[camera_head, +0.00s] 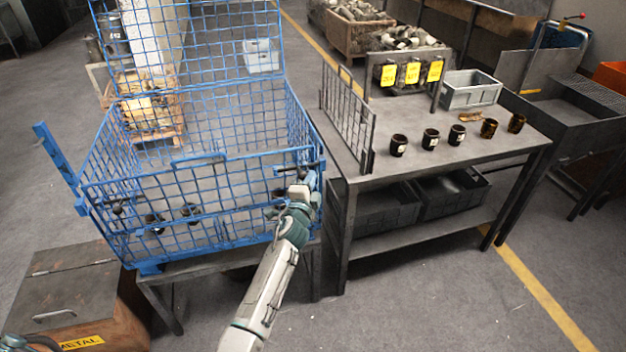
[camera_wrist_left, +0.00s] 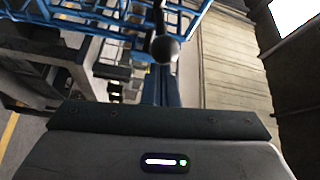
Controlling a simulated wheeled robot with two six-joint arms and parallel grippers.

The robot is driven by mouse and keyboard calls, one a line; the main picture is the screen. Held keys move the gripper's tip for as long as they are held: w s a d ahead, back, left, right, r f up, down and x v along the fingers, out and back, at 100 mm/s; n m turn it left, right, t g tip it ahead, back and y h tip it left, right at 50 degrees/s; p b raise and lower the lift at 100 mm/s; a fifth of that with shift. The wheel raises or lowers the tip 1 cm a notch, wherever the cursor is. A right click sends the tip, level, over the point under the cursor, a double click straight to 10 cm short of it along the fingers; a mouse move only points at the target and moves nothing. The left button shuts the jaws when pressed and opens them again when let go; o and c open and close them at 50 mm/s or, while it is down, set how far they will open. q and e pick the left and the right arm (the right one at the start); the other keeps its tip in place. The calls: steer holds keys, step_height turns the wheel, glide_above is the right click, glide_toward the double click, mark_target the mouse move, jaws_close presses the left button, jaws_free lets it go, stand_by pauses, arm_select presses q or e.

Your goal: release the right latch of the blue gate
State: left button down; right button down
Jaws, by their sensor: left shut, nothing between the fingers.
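The blue gate (camera_head: 215,180) is the mesh front of a blue wire cage and stands upright. Its right latch (camera_head: 311,165), a dark handle, is at the gate's upper right corner. My left gripper (camera_head: 301,188) is shut and empty, just below and in front of that latch. Whether it touches the latch I cannot tell. In the left wrist view, a black ball knob (camera_wrist_left: 165,48) stands in front of a blue post, just beyond the gripper body. The fingertips are not clear there. My right gripper is not in view.
The cage rests on a dark stand. A grey metal table (camera_head: 400,160) with several dark cups and a grey bin (camera_head: 470,90) stands close on the right, with a small wire rack (camera_head: 347,120) at its near edge. A metal box (camera_head: 75,285) is at front left.

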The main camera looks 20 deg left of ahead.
arm_select(q)
steer(key=s+a, duration=0.1)
steer(key=a, duration=0.1)
steer(key=s+a+p, duration=0.1)
steer(key=shift+s+a, duration=0.3)
steer(key=shift+a, duration=0.1)
steer(key=shift+r, duration=0.1)
